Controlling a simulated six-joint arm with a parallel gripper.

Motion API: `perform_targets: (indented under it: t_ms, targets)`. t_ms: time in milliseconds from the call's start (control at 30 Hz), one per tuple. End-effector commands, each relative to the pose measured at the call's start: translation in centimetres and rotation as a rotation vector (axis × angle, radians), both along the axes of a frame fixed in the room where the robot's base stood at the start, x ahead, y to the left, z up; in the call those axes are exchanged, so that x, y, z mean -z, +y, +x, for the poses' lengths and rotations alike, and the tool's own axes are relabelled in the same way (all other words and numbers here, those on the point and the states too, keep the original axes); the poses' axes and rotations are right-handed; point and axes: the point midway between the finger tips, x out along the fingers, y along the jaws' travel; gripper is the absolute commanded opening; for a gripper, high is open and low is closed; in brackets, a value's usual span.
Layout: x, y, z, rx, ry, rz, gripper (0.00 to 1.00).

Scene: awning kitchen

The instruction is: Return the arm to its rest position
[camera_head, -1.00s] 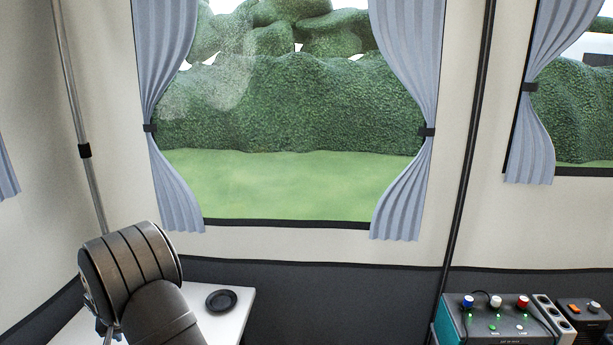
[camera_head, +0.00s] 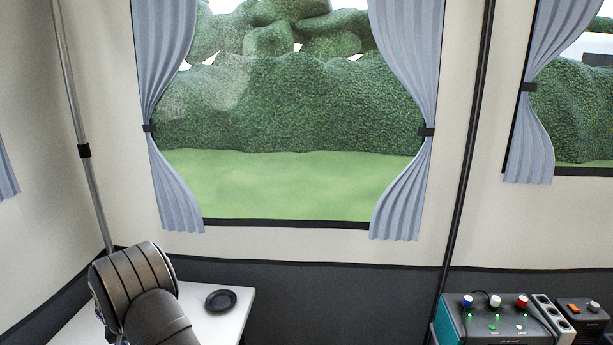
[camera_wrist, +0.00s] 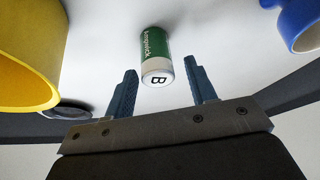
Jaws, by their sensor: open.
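My gripper (camera_wrist: 162,85) is open in the wrist view, its two blue-grey fingers apart with nothing held between them. In the head view only my dark arm shows, low at the left over the white table; the gripper is hidden there.
In the wrist view a yellow vessel (camera_wrist: 25,60) is at the left and a blue mug (camera_wrist: 298,25) at the upper right. A black dish (camera_head: 221,300) lies on the white table (camera_head: 236,318). A teal control box (camera_head: 495,320) stands at the lower right.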

Motion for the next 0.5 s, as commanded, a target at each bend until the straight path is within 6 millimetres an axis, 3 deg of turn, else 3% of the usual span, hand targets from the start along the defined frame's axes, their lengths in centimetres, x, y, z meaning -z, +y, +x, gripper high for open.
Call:
perform_targets:
  t_ms: [100, 500]
  targets:
    - [-2.5, -0.1, 0.0, -0.001, -0.001, -0.001, 0.51]
    - [-6.4, -7.1, 2.2, 0.003, 0.002, -0.003, 0.51]
